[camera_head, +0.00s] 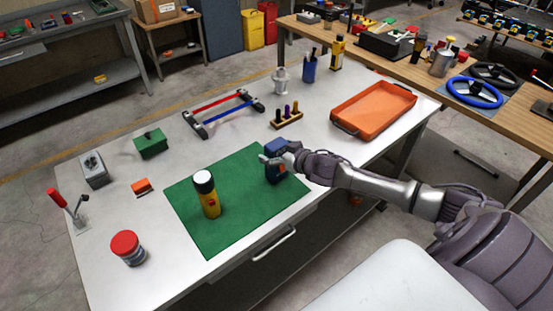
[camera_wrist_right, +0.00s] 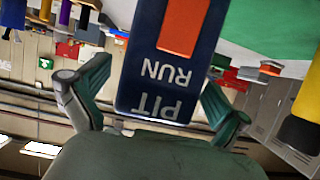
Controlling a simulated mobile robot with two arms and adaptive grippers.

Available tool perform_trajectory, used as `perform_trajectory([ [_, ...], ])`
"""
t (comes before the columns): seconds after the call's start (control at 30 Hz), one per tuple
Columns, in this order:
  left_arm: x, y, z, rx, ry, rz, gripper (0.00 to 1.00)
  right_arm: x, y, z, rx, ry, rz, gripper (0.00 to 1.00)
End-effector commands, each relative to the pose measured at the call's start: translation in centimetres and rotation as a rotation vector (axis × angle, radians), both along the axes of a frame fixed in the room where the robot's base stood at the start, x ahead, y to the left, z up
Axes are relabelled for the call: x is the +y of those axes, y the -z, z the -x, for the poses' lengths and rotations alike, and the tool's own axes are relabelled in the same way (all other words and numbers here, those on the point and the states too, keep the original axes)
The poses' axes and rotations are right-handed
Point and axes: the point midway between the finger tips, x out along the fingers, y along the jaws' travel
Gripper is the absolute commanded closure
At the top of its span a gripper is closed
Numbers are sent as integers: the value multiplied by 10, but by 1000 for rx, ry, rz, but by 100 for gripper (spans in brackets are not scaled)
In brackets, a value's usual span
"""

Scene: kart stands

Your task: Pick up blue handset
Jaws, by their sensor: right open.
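The blue handset (camera_head: 273,172) stands upright near the right side of the green mat (camera_head: 240,210). In the right wrist view the handset (camera_wrist_right: 175,70) shows an orange panel and the upside-down words "PIT RUN". My right gripper (camera_head: 272,158) is at the handset, its arm coming in from the right. In the wrist view the fingers of my right gripper (camera_wrist_right: 155,85) are spread, one on each side of the handset, with a visible gap at the left finger. The gripper hides part of the handset in the head view. My left gripper is not in view.
A peg rack (camera_head: 286,122) is behind the mat. An orange tray (camera_head: 373,110) lies to the right. A red-lidded jar (camera_head: 127,248) stands at the front left. The mat's front is clear.

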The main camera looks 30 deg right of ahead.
Motion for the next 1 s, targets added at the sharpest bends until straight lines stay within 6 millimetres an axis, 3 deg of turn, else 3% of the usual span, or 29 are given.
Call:
perform_trajectory([
  [0.27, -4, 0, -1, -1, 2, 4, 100, 0, 1, -2, 0, 0, 1, 2],
  [0.7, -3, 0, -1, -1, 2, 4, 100, 0, 1, -2, 0, 0, 1, 75],
  [1.0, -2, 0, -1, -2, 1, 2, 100, 0, -2, -2, -2, 0, 1, 76],
])
